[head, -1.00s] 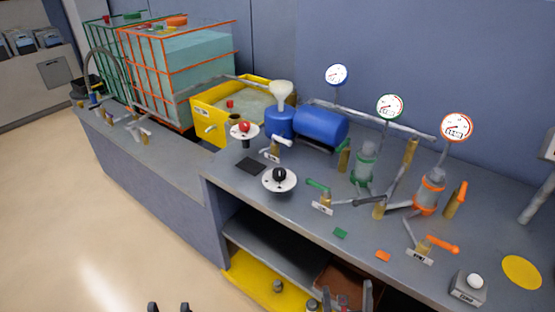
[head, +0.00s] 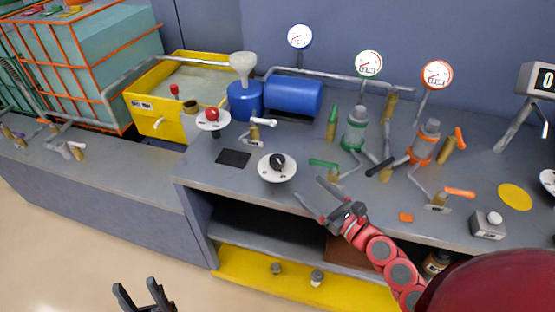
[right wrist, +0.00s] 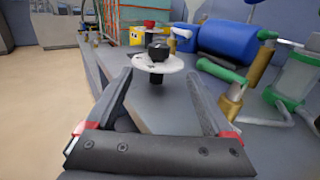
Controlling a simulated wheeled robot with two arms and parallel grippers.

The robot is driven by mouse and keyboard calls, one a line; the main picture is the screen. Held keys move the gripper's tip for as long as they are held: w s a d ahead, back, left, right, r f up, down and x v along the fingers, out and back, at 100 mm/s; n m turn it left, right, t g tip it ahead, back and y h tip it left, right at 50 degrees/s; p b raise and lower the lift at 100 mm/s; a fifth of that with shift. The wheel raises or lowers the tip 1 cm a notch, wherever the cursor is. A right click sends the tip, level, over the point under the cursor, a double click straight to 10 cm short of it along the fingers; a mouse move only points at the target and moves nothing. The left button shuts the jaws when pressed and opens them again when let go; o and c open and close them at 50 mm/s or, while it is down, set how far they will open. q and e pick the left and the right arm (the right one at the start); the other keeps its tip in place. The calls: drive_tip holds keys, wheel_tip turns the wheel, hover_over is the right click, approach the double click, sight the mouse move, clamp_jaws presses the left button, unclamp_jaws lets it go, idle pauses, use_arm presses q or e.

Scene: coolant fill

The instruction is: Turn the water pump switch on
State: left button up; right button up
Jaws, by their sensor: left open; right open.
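A round white dial with a black knob (head: 277,163) stands at the bench's front edge. A similar white dial with a red knob (head: 212,115) stands behind it to the left. I cannot read which one is the water pump switch. My right gripper (head: 309,187) is open and empty, just right of and in front of the black-knob dial. In the right wrist view the black knob (right wrist: 158,51) appears ahead, between and beyond the open fingers (right wrist: 158,76), apart from them. My left gripper (head: 135,284) is open and empty, low over the floor in front of the bench.
A blue tank (head: 293,97) and a blue container with a funnel (head: 243,98) stand behind the dials. A green-handled valve (head: 324,163) is close beside my right gripper. A black pad (head: 234,158) lies left of the black-knob dial. Shelves lie below the bench.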

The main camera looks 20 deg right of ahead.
sight(283, 165)
drive_tip(key=p+x, duration=0.3)
drive_tip(key=x, duration=0.9)
drive_tip(key=shift+w+a+r, duration=0.2)
drive_tip(key=shift+w, duration=0.15)
drive_tip(key=shift+x, duration=0.75)
drive_tip(key=shift+f, duration=0.15)
drive_tip(key=shift+c, duration=0.3)
